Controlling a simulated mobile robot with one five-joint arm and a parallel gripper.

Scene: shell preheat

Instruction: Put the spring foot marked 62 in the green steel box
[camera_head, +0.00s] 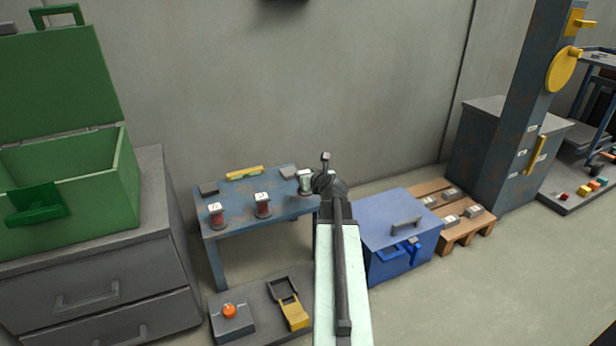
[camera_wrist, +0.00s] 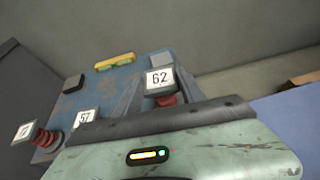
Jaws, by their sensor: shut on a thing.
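The spring foot marked 62 (camera_wrist: 160,79) has a white label on top and a red spring below, partly hidden by my wrist. In the head view the foot (camera_head: 304,180) is at the right end of the blue bench, and my gripper (camera_head: 316,181) is shut on it. I cannot tell whether it touches the bench top. The green steel box (camera_head: 70,190) stands open at the left, lid raised, on a grey drawer cabinet. My gripper is well to the right of the box. The box's floor is hidden by its front wall.
The blue bench (camera_head: 240,226) also holds a foot marked 57 (camera_wrist: 86,118), another foot (camera_wrist: 45,137), a yellow item (camera_head: 245,173) and dark blocks. A closed blue box (camera_head: 398,225) and a pallet (camera_head: 466,232) stand right. A low platform (camera_head: 262,300) lies in front of the bench.

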